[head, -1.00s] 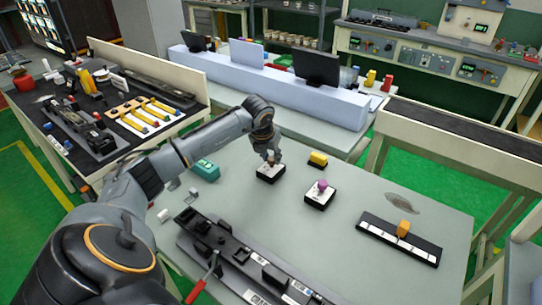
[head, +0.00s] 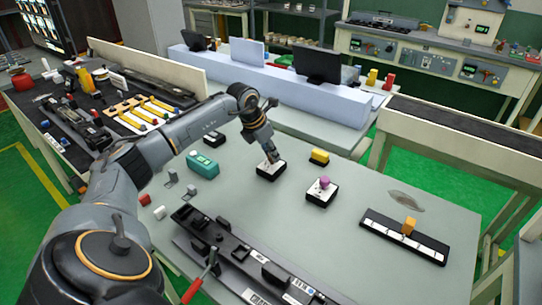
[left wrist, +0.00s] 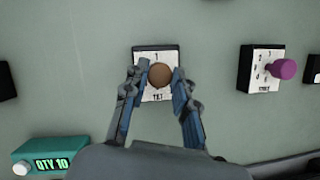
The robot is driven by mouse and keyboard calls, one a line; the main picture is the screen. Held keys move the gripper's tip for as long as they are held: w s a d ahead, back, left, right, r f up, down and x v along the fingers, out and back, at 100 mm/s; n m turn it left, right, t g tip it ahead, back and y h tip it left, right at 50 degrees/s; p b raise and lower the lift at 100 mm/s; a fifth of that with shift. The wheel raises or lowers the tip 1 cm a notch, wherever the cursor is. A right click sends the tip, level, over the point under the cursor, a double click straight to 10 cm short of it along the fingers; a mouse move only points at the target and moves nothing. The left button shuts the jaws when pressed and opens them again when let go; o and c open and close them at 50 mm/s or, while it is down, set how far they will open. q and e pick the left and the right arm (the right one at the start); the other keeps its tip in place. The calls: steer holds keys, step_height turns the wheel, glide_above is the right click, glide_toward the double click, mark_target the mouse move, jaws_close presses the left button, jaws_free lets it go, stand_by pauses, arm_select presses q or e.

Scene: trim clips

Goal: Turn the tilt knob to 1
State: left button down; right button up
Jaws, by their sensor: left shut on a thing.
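The tilt box is a small white-faced box with a black base (head: 265,174) on the grey table. My left gripper (head: 272,159) is over it, its arm leaning in from the upper left. In the left wrist view, the round brown knob (left wrist: 160,75) sits between the fingertips of my left gripper (left wrist: 161,83), which are shut on its two sides. A "1" shows at the top of the white plate (left wrist: 158,54) and a partly blurred label at the bottom. No pointer mark is clear on the knob. My right gripper is out of view.
A second box with a purple knob (head: 325,182) stands to the right, a yellow block (head: 319,156) behind it. A teal counter (head: 203,165) stands to the left. A slider strip with an orange handle (head: 409,226) is far right. A long black fixture (head: 237,255) lies in front.

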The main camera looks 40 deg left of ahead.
arm_select(q)
steer(key=m+h, duration=0.1)
steer(key=m, duration=0.1)
steer(key=shift+a+m+b, duration=0.15)
steer(key=shift+m+b, duration=0.15)
steer(key=shift+m, duration=0.1)
steer(key=m+g+h, duration=0.1)
steer(key=m, duration=0.2)
steer(key=shift+w+m, duration=0.15)
steer(key=shift+m, duration=0.15)
steer(key=m+g, duration=0.1)
steer(key=m, duration=0.1)
steer(key=m+h+b, duration=0.1)
steer(key=m, duration=0.2)
steer(key=shift+w+a+g, duration=0.1)
steer(key=shift+g, duration=0.3)
steer(key=shift+m, duration=0.3)
steer(key=c, duration=1.1)
jaws_free()
steer(key=shift+o, duration=0.2)
steer(key=shift+r, duration=0.1)
steer(key=v, duration=1.1)
steer(key=shift+a+r, duration=0.35)
